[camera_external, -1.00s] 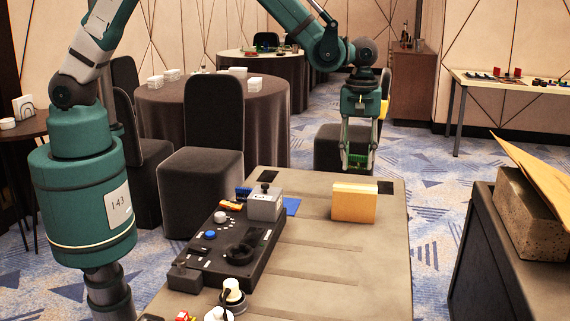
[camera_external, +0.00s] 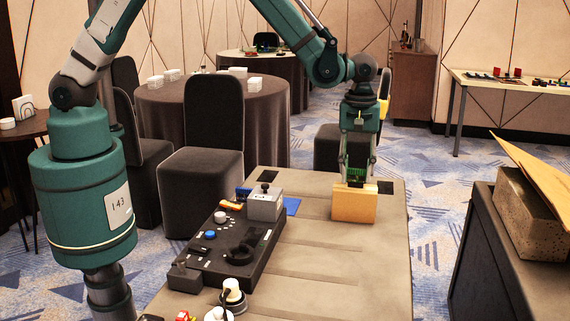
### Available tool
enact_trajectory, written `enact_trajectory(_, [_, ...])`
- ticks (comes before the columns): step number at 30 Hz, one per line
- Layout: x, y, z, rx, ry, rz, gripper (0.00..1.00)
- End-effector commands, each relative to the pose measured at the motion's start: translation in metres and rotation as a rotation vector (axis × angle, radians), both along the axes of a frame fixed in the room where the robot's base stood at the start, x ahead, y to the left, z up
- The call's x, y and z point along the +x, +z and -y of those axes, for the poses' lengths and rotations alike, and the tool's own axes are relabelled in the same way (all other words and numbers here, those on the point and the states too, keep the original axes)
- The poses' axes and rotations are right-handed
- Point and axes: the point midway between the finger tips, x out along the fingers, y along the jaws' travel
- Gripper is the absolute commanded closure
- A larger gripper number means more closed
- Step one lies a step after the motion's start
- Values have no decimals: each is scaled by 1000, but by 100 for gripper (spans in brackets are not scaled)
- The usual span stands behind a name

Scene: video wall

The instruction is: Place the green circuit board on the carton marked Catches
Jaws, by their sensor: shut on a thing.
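The green circuit board (camera_external: 356,176) is between the fingers of my gripper (camera_external: 356,172), which is shut on it. My gripper points down over the back part of the grey table. The yellow-orange carton (camera_external: 354,206) stands upright on the table directly below. The lower edge of the board is at the carton's top edge; I cannot tell whether they touch. No marking on the carton is readable from here.
The grey table (camera_external: 320,270) carries a black control panel (camera_external: 228,246) and a grey box with a black knob (camera_external: 264,205) left of the carton. A blue flat piece (camera_external: 292,206) lies between them. The table's front right is clear.

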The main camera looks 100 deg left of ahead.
Motion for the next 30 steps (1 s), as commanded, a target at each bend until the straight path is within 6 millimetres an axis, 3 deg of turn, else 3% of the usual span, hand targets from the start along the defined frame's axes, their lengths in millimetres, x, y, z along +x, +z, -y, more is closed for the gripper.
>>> enact_trajectory(10, [0,-4,0,0,0,0,77])
enact_trajectory(11, [0,-3,0,0,0,0,63])
enact_trajectory(14, [0,-3,0,0,0,0,52])
enact_trajectory(30, [0,4,0,0,0,0,52])
